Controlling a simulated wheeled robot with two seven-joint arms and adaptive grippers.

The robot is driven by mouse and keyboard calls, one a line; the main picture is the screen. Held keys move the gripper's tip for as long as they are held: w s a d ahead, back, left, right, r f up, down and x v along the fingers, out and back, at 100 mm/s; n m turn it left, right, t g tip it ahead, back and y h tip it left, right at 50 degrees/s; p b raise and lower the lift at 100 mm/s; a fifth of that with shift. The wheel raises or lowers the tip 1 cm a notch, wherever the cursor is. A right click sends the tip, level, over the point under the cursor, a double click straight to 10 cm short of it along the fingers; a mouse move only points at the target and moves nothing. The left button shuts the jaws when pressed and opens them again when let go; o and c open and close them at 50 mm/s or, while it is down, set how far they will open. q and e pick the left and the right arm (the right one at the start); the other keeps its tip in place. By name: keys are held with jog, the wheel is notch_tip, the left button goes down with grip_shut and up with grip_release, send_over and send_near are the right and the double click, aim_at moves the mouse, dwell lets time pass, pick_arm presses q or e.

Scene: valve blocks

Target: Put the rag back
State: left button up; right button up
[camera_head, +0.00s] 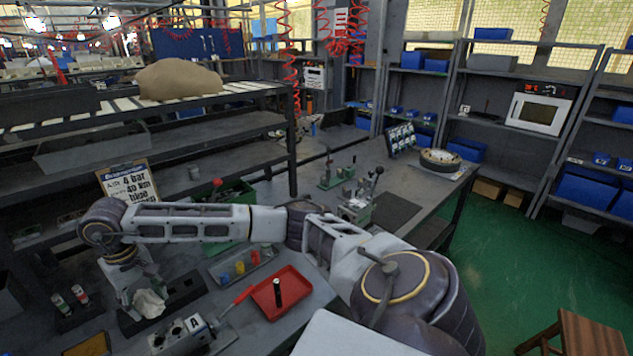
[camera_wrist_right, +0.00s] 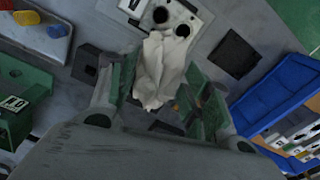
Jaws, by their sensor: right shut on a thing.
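The white crumpled rag (camera_head: 150,302) is at the lower left of the head view, at the end of my right arm. My right gripper (camera_head: 143,289) points down over the bench and is shut on the rag. In the right wrist view the rag (camera_wrist_right: 160,62) lies between the two green fingers of the gripper (camera_wrist_right: 162,92) and extends beyond them toward a grey block with round holes. I cannot tell whether the rag touches the bench. My left gripper is not in view.
A red tray (camera_head: 264,302) holds a dark upright piece. A grey tray (camera_head: 222,280) holds coloured parts. A valve block marked A (camera_head: 178,337) is in front; small bottles (camera_head: 70,299) stand left. A blue bin (camera_wrist_right: 272,97) shows right in the wrist view.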

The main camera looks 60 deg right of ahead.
aim_at(153, 305)
jog(key=shift+s+f+n, duration=0.1)
jog(key=shift+f+n, duration=0.4)
jog(key=shift+f, duration=0.05)
jog(key=shift+s+d+f, duration=0.15)
jog(key=shift+s+f, duration=0.05)
jog(key=shift+f, duration=0.3)
jog(key=shift+s+d+f, duration=0.1)
jog(key=shift+s+f, duration=0.05)
jog(key=shift+f, duration=0.3)
jog(key=shift+s+f, duration=0.55)
jog(key=shift+f, duration=0.3)
jog(key=shift+s+f, duration=0.5)
jog(key=shift+f, duration=0.35)
jog(key=shift+d, duration=0.15)
